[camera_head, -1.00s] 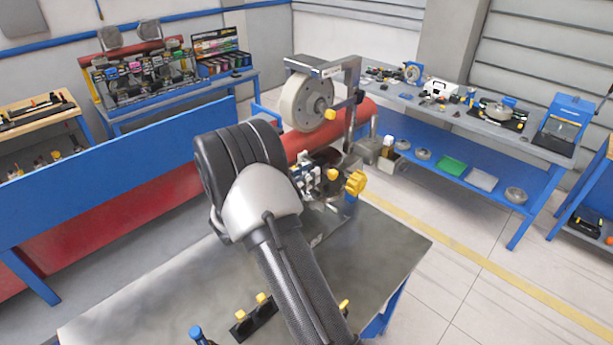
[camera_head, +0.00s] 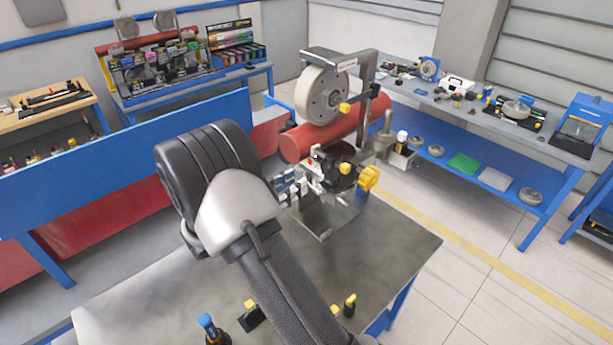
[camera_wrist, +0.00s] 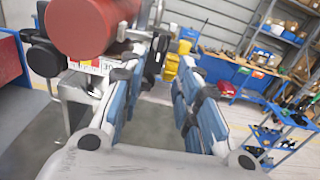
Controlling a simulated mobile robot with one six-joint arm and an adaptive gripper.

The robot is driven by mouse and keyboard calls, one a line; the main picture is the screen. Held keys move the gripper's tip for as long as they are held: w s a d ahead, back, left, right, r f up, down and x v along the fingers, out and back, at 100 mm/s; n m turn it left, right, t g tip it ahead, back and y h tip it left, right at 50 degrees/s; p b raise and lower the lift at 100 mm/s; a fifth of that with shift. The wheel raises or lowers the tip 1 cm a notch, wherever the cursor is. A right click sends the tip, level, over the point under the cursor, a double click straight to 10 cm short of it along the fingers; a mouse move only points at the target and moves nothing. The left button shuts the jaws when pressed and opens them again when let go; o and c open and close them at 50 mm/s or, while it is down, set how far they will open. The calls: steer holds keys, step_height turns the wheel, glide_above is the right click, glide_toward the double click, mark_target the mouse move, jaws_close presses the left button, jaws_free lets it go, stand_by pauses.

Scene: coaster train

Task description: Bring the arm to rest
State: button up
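My arm rises from the bottom of the head view over the grey metal table (camera_head: 150,302), its dark, ridged wrist end turned away from the camera. My gripper (camera_wrist: 160,97) shows in the wrist view as two blue-padded fingers with a clear gap between them. It is open, and nothing is seen between the pads. A red cylinder (camera_wrist: 82,22) looms close at the upper left of the wrist view, beyond the left finger. In the head view my wrist covers much of the gripper.
A machine with a pale wheel (camera_head: 322,95) and a red cylinder (camera_head: 320,138) stands at the table's far side. A yellow knob (camera_head: 368,178) is on its right. A blue-capped bottle (camera_head: 213,330) stands at the table's near edge. The floor to the right is clear.

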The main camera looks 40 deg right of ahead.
steer(key=shift+s+a, duration=0.1)
steer(key=shift+a, duration=0.95)
